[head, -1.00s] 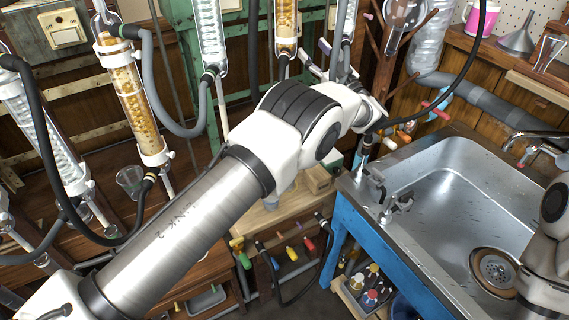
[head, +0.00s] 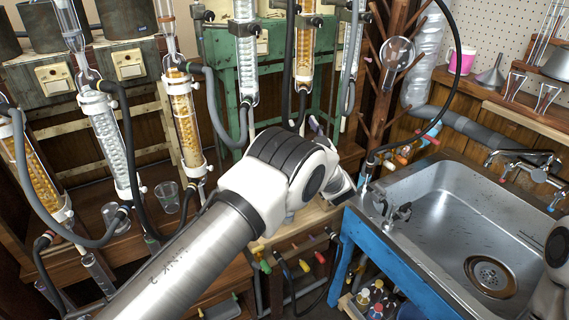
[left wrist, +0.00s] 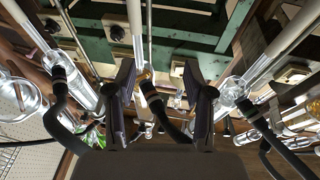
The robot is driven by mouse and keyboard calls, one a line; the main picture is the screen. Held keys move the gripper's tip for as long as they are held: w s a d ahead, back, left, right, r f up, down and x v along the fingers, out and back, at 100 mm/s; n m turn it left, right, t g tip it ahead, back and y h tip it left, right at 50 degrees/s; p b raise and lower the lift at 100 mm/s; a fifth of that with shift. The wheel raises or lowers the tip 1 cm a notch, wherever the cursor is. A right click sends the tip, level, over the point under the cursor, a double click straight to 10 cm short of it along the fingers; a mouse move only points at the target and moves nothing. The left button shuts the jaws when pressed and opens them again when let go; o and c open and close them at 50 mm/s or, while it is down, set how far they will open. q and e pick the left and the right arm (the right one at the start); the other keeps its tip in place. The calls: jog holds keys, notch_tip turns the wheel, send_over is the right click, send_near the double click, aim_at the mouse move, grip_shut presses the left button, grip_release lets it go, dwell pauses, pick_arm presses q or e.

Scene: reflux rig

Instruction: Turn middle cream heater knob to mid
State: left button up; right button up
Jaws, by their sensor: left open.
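Cream heater boxes with small switch-like knobs show in the head view: one at far left (head: 53,79), one right of it (head: 128,64), and a partly hidden one (head: 262,43) on the green frame behind the glass columns. I cannot tell which is the middle one, nor read the knob settings. In the head view my left arm's white joint covers most of its gripper. In the left wrist view my left gripper (left wrist: 158,70) is open and empty, its two dark fingers apart below the green frame. Cream plates (left wrist: 182,70) show beyond it. My right gripper is out of view.
Glass columns (head: 184,115) with grey and black hoses (head: 212,108) stand in front of the heaters. A glass beaker (head: 167,197) sits on the wooden bench. A wooden peg rack (head: 392,55) and a steel sink (head: 450,220) are at the right.

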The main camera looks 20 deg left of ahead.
pick_arm(q)
jog(key=s+a+f+m+h+p, duration=0.1)
jog(key=s+f+m+h+p, duration=0.1)
jog(key=f, duration=0.3)
jog(key=s+a+f+m+h+p, duration=0.1)
jog(key=s+f+m+h+p, duration=0.1)
jog(key=f, duration=0.4)
jog(key=s+m+h, duration=0.1)
jog(key=h, duration=0.1)
jog(key=shift+a+m+h, duration=0.3)
jog(key=shift+m+h, duration=0.1)
jog(key=shift+g, duration=0.3)
